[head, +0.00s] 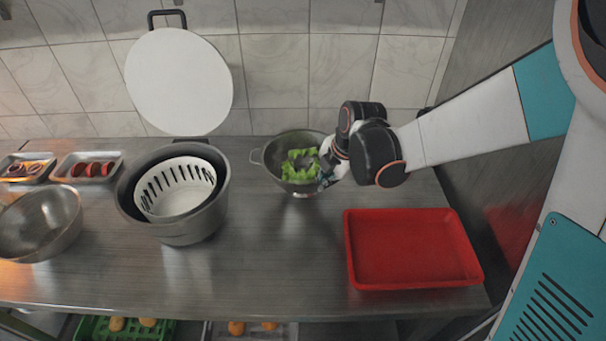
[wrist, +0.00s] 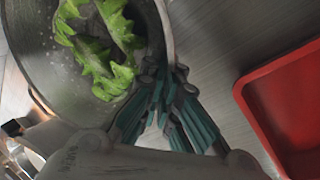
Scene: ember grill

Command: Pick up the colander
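The metal colander (head: 300,190) stands on the counter at the back, right of the large grey pot. It holds green lettuce leaves (head: 298,165), and a loop handle shows on its left side. In the wrist view, the colander (wrist: 45,60) fills the upper left, with the lettuce (wrist: 108,75) inside. My gripper (head: 326,177) is at the colander's right side, partly hidden by my wrist in the head view. In the wrist view, my gripper (wrist: 166,73) has its fingertips close together on both sides of the rim, shut on it. The rim between the fingertips is mostly hidden.
An empty red tray (head: 415,250) lies at the front right. A grey pot (head: 185,228) with a white slotted basket (head: 160,200) stands left of the colander. A metal bowl (head: 40,240) and small food trays are at far left. The counter's front middle is clear.

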